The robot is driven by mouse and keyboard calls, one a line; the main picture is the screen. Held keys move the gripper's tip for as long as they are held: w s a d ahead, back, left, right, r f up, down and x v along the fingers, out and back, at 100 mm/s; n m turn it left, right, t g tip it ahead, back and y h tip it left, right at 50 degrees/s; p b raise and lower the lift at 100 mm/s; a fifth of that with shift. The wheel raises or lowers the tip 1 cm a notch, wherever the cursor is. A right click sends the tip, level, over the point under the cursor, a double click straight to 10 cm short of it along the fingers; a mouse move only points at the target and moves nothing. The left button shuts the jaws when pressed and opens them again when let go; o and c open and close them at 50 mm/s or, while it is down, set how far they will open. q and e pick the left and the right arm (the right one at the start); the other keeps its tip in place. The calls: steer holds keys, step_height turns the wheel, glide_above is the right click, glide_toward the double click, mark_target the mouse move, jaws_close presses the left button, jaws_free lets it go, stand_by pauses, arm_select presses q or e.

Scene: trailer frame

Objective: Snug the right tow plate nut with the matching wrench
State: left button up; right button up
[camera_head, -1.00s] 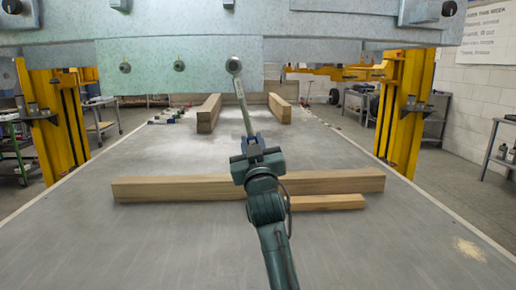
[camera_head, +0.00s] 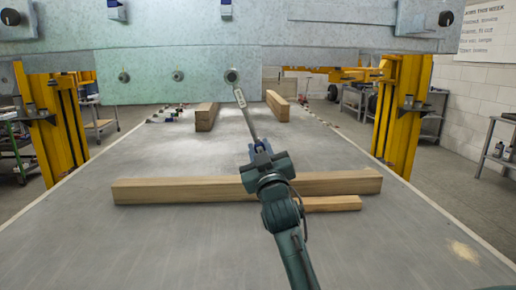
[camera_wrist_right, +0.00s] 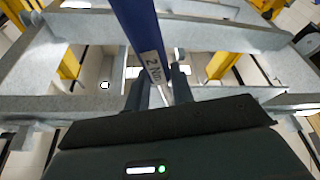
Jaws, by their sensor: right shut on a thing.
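The tow plate (camera_head: 150,90) is a pale galvanized sheet on the trailer frame, with a row of nuts. The left nut (camera_head: 124,77) and the middle nut (camera_head: 177,75) are bare. The wrench (camera_head: 240,98) has its ring end at the right nut (camera_head: 231,75), which it mostly covers; I cannot tell how fully it is seated. My right gripper (camera_head: 259,152) is shut on the wrench's blue handle, below and right of the nut. The wrist view shows the blue handle (camera_wrist_right: 138,25) with a size label, between the fingers (camera_wrist_right: 157,88). My left gripper is out of view.
A long timber (camera_head: 150,190) and a shorter one (camera_head: 335,203) lie on the grey table (camera_head: 90,235) beneath my right arm. Several tools (camera_head: 168,114) lie at its far left. Yellow posts (camera_head: 405,110) (camera_head: 55,125) flank it.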

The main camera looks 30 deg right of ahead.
steer(key=shift+r, duration=0.1)
jaws_close()
steer(key=shift+s, duration=0.15)
steer(key=shift+s+a, duration=0.15)
steer(key=shift+s, duration=0.1)
steer(key=shift+s+a+r+p, duration=0.1)
steer(key=shift+s+a+p, duration=0.25)
steer(key=shift+s+p, duration=0.2)
stand_by(0.5)
steer(key=shift+s+a, duration=0.1)
steer(key=shift+s+a+p, duration=0.3)
steer(key=shift+s+a, duration=0.2)
steer(key=shift+s, duration=0.4)
steer(key=shift+s+a+p, duration=0.25)
steer(key=shift+s+a, duration=0.2)
steer(key=shift+s, duration=0.45)
